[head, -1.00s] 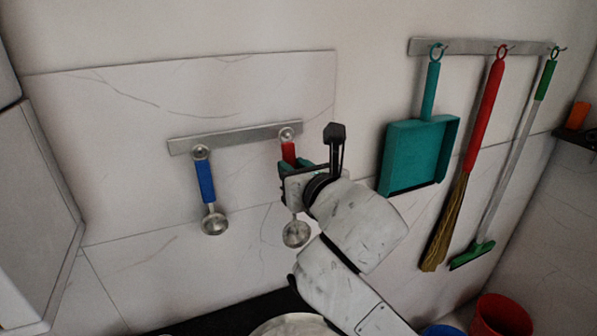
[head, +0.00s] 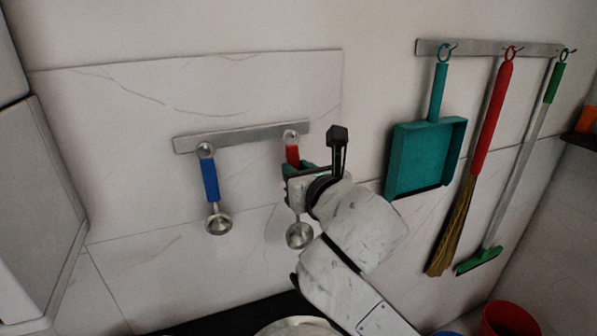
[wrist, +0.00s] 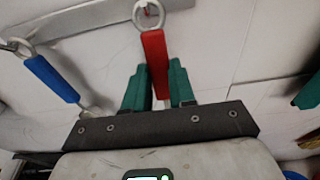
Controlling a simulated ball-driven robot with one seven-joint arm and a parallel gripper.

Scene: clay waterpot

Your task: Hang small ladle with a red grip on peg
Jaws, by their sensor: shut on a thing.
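The small ladle with a red grip (head: 292,153) hangs down against the wall at the right end of the short rail (head: 240,138). Its ring (wrist: 149,16) lies over the peg there, and the peg tip shows inside the ring in the wrist view. Its bowl (head: 299,235) shows below my gripper. The ladle's middle is hidden behind the gripper in the head view.
A blue-grip ladle (head: 210,182) hangs at the rail's left end. A teal dustpan (head: 425,155), a red-handled broom (head: 490,120) and a green squeegee (head: 480,258) hang at right. A red bucket (head: 508,318) and a pan (head: 298,327) are below.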

